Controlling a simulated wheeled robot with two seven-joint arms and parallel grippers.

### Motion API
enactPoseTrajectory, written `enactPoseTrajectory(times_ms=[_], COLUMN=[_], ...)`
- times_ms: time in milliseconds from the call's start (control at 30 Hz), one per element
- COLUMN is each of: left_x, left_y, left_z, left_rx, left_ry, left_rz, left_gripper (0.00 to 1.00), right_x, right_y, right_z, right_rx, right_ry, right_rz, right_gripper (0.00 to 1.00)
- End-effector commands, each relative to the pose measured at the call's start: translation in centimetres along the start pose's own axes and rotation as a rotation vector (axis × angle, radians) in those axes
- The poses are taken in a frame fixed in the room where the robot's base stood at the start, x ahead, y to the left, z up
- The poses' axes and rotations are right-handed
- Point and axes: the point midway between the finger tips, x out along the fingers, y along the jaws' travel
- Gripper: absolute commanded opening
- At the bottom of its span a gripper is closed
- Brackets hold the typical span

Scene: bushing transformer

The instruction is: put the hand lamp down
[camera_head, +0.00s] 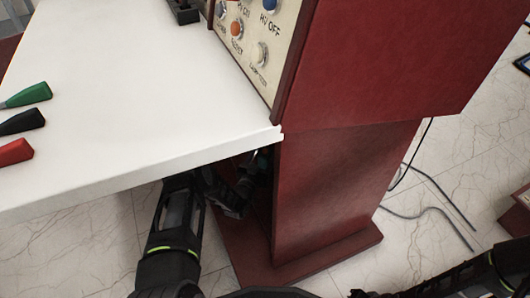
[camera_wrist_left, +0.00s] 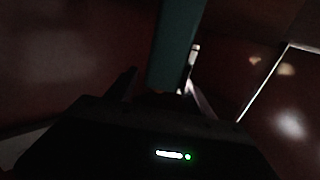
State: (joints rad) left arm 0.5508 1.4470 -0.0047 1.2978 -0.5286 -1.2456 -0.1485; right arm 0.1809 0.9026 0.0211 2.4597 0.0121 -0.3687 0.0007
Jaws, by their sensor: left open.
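My left arm reaches under the white tabletop, beside the red cabinet. My left gripper (camera_head: 252,168) is in shadow there and partly hidden by the table edge. In the left wrist view, the gripper (camera_wrist_left: 160,92) is open, with one finger on each side of a dark teal, bar-like thing. This looks like the hand lamp (camera_wrist_left: 176,42), but the view is too dark to be sure. Its far end is out of frame, and I cannot tell whether a finger touches it. My right gripper is outside the views; only part of that arm shows at bottom right.
The white table (camera_head: 130,100) carries a green (camera_head: 28,95), a black (camera_head: 22,122) and a red-handled tool (camera_head: 15,152) at left. The red cabinet (camera_head: 335,190) with a button panel (camera_head: 262,40) stands close right of my left arm. Cables (camera_head: 440,210) lie on the marble floor.

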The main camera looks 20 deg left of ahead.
Motion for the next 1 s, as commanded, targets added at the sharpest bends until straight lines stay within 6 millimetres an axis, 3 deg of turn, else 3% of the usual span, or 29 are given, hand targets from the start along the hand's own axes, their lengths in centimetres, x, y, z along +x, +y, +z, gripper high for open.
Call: enactPoseTrajectory(times_ms=[300, 500, 700, 1000], left_x=[-6.6, -9.3, -10.5, -10.6], left_y=[-0.3, -0.2, -0.1, 0.0], left_z=[-0.4, -0.2, -0.1, -0.1], left_rx=[-0.003, -0.003, 0.000, 0.001], left_ry=[-0.006, -0.004, 0.000, 0.001], left_rz=[-0.006, -0.006, -0.002, 0.000], left_gripper=[0.61, 0.61, 0.61, 0.61], right_x=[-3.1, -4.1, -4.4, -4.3], right_y=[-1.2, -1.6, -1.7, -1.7], right_z=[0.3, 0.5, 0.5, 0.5], right_rx=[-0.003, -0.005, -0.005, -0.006], right_ry=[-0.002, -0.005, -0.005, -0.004], right_rz=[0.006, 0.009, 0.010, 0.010], right_gripper=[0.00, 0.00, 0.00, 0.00])
